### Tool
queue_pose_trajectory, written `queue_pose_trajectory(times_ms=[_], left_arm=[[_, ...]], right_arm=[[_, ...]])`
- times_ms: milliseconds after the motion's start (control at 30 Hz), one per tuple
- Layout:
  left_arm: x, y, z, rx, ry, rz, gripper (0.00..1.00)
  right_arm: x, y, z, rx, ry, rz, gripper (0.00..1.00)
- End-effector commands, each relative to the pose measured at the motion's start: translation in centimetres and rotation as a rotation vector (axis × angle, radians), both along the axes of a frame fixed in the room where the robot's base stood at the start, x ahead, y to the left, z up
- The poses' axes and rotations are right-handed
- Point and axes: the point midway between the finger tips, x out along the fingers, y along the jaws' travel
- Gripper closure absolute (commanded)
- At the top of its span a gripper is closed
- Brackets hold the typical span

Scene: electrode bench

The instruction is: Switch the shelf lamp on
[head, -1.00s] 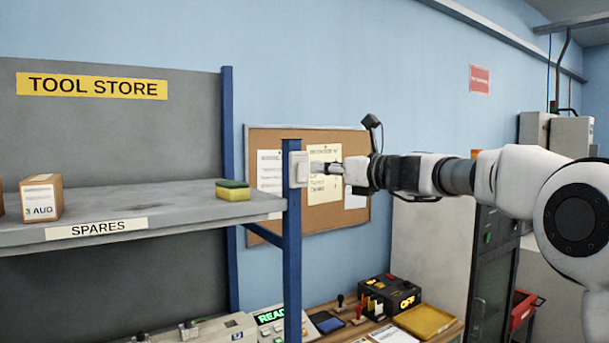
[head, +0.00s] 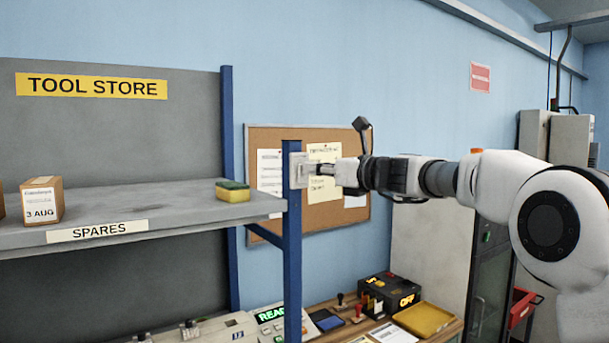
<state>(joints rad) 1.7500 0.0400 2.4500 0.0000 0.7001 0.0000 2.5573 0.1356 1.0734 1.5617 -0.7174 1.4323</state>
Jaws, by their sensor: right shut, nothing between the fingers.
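A pale switch box (head: 298,170) is fixed to the blue front post (head: 292,250) of the shelf unit. My right gripper (head: 313,169) is shut and empty, with its fingertips at the face of the switch box. They appear to touch it, and they hide part of the rocker. I cannot tell which way the rocker is set. No lamp can be made out in this view. My left gripper is not in view.
The grey shelf (head: 150,207) holds a green and yellow sponge (head: 232,191) and a small carton (head: 42,201). A pinboard (head: 356,213) hangs behind my right gripper. Below are a black box (head: 390,290) and a yellow tray (head: 424,319) on the bench.

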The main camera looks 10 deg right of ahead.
Motion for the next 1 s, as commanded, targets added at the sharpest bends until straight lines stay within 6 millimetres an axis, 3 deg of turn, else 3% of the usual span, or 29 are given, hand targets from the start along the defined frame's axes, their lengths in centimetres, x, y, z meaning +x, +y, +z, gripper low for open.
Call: queue_pose_trajectory(times_ms=[367, 1000], left_arm=[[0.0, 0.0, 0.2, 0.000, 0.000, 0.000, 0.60], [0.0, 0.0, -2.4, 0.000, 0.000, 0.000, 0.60]], right_arm=[[0.3, 0.3, -0.1, 0.000, 0.000, 0.000, 1.00], [-4.4, -3.3, -0.1, 0.001, 0.000, 0.000, 1.00]])
